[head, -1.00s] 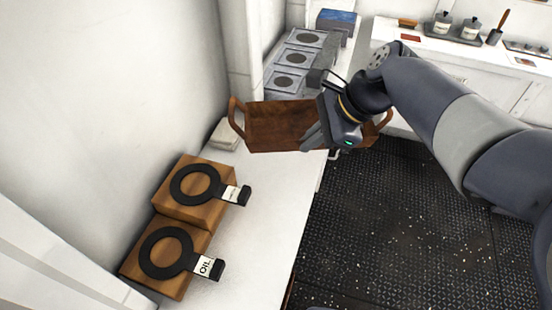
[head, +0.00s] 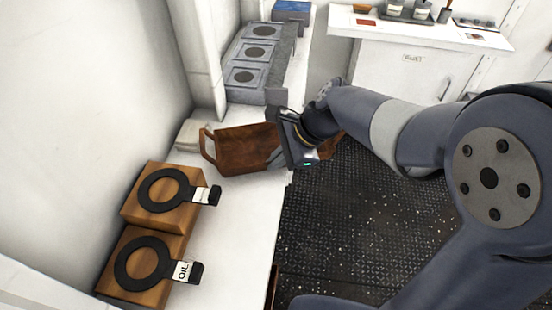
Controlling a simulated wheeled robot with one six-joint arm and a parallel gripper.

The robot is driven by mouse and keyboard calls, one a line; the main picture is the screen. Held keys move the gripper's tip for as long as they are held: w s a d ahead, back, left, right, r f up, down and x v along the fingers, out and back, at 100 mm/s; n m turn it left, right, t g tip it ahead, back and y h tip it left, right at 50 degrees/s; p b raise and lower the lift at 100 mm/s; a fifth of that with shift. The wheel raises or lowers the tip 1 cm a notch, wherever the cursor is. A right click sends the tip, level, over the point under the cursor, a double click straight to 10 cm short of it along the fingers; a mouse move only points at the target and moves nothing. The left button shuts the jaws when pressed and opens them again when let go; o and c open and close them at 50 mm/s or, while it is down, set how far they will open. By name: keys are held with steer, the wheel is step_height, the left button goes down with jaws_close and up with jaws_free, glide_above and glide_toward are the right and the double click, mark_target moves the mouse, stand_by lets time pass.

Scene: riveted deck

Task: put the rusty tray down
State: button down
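The rusty tray (head: 243,147) is brown-red with a loop handle at its left end. In the head view it is at the upper middle, over the far part of the white counter, with its right end reaching out past the counter edge over the dark floor. My gripper (head: 281,150) is at the tray's right part and appears shut on it; the fingertips are partly hidden by the gripper body. I cannot tell whether the tray's underside touches the counter.
Two wooden blocks with black rings and labelled tabs, one marked OIL (head: 142,262), stand on the white counter (head: 238,215) nearer me. A pale block (head: 194,135) lies by the wall. A grey three-ring unit (head: 250,70) stands behind the tray. The counter right of the blocks is clear.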

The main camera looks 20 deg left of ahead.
steer(key=c, duration=1.7)
jaws_free()
steer(key=shift+r, duration=0.15)
steer(key=shift+o, duration=0.3)
steer(key=v, duration=1.1)
steer(key=shift+o, duration=0.3)
steer(key=shift+d+r, duration=0.15)
steer(key=shift+d, duration=0.05)
steer(key=shift+t+h, duration=0.5)
steer(key=shift+h, duration=0.2)
steer(key=shift+s+a+x, duration=0.1)
steer(key=shift+a+x, duration=0.05)
steer(key=shift+x, duration=1.8)
steer(key=shift+s+a+x, duration=0.1)
steer(key=shift+s+x, duration=0.05)
steer(key=shift+x, duration=1.8)
steer(key=shift+s+a+x, duration=0.1)
steer(key=shift+a+x, duration=0.05)
steer(key=shift+x, duration=1.75)
